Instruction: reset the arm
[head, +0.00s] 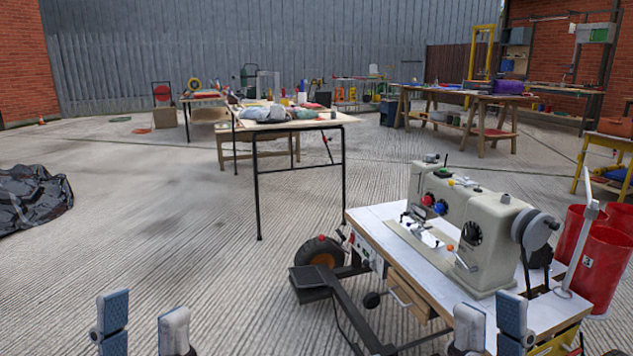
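My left gripper (144,312) shows at the bottom left, its two blue-grey padded fingers pointing up and apart. Nothing is between them, only concrete floor behind. My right gripper (490,312) shows at the bottom right, its fingers also apart with no object seen between them. In the picture it overlaps the near edge of the sewing table (378,226); I cannot tell how close it is. The lower parts of both grippers are cut off by the frame.
A cream sewing machine (470,222) stands on the table at right. Red bins (590,255) stand beside it. A cluttered table (290,126) is further back. Black sheeting (32,198) lies at left. The concrete floor between is clear.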

